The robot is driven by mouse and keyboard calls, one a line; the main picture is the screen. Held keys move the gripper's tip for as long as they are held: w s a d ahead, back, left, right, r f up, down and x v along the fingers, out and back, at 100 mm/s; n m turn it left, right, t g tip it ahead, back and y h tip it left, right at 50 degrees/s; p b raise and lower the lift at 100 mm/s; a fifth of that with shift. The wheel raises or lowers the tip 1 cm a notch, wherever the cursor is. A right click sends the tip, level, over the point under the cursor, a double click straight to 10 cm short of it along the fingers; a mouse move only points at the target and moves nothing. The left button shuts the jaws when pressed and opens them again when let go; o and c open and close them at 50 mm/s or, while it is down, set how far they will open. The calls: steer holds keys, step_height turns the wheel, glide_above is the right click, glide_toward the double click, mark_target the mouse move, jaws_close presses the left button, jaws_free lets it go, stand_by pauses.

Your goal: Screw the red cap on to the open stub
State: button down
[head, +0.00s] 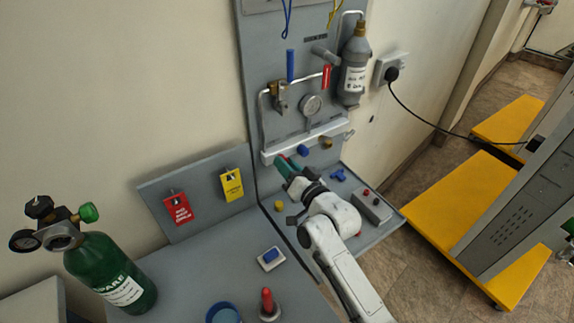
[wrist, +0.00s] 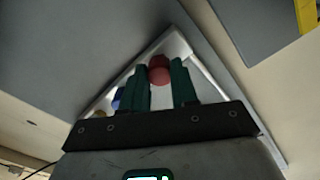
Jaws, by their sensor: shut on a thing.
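My gripper (head: 283,162) has green fingers and is at the left end of the white manifold rail (head: 328,134), low on the upright grey panel. In the wrist view, the red cap (wrist: 159,68) sits between the tips of the two green fingers (wrist: 160,85), and the gripper is shut on it. The cap is in front of the white rail. The open stub cannot be made out; the cap and fingers cover that spot, so I cannot tell whether they touch. A blue cap (head: 303,150) and a brass-coloured fitting (head: 327,142) are on the rail to the right.
A gauge (head: 311,105), red handle (head: 327,76) and grey bottle (head: 354,70) are above the rail. The bench holds a yellow cap (head: 279,205), blue block (head: 270,255), red-topped item (head: 267,300), blue bowl (head: 222,314) and green cylinder (head: 108,275). A blue wing piece (head: 338,175) lies right.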

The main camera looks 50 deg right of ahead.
steer(key=m+p, duration=0.1)
steer(key=m, duration=0.2)
steer(key=shift+r+p, duration=0.1)
steer(key=shift+p, duration=0.25)
steer(key=shift+m+p, duration=0.7)
steer(key=shift+m, duration=1.1)
steer(key=m+p, duration=0.2)
steer(key=m, duration=0.4)
steer(key=shift+m, duration=0.4)
